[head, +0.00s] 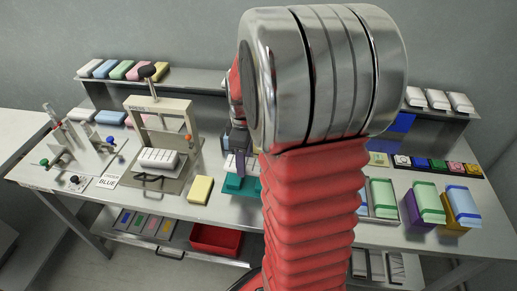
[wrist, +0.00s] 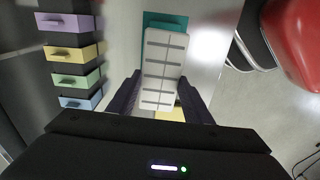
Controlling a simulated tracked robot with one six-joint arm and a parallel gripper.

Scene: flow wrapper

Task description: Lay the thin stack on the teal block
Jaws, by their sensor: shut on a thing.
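The thin stack (wrist: 164,68) is a long white slab with grey stripes across it, seen in the wrist view. My gripper (wrist: 160,100) is shut on its near part, one dark finger along each side. The teal block (wrist: 167,20) shows behind and beyond the far end of the stack; the stack covers part of it, and I cannot tell whether they touch. In the head view the teal block (head: 242,187) is on the bench, with my gripper (head: 239,163) above it.
A yellow block (head: 200,190) lies left of the teal block. A press (head: 158,110) holding a striped white stack (head: 160,159) stands further left. A tray with green blocks (head: 381,192) is to the right, beyond my arm. A red bin (head: 215,238) is below the bench.

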